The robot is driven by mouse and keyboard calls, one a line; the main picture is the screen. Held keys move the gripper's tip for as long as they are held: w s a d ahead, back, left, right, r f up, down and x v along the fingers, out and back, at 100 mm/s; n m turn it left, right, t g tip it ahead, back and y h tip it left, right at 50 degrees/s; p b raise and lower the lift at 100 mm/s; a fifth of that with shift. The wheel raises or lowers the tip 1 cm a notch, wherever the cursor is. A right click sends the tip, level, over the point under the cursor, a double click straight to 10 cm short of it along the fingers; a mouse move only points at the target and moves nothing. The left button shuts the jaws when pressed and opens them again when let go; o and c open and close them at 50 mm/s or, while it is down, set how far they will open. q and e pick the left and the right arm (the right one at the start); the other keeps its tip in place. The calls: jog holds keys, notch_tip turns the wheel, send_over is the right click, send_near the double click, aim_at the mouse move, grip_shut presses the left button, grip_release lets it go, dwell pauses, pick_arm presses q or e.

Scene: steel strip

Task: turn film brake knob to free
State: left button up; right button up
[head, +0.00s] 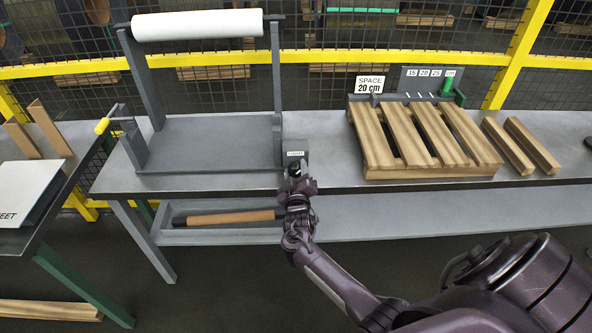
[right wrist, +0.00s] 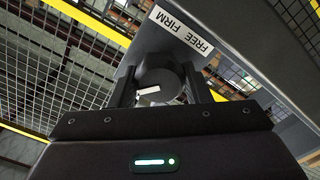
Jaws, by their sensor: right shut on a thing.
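The film brake knob (right wrist: 158,76) is a dark round knob with a white mark on its face. It sits on a grey box at the right foot of the film stand, under a white label (head: 295,154). In the right wrist view the label (right wrist: 181,30) reads FREE and FIRM. My right gripper (head: 294,174) reaches the knob from the front. Its two fingers are shut on the knob, one on each side. In the head view the gripper mostly hides the knob. My left gripper is not in view.
The film stand (head: 149,90) holds a white roll (head: 197,25) above the grey bench (head: 335,172). A slatted wooden pallet (head: 377,140) lies to the right, with loose wood strips (head: 507,145) beyond it. A brown roller (head: 230,217) lies on the lower shelf.

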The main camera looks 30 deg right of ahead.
jog(key=n+p, duration=0.1)
jog(key=n, duration=0.3)
jog(key=shift+n, duration=0.3)
jog(key=shift+f+n, duration=0.1)
jog(key=shift+n, duration=1.5)
jog(key=shift+p, duration=0.3)
jog(key=o, duration=1)
jog(key=shift+a, duration=0.1)
jog(key=v, duration=0.7)
jog(key=shift+s+a, duration=0.2)
jog(key=shift+s, duration=0.15)
jog(key=shift+f, duration=0.1)
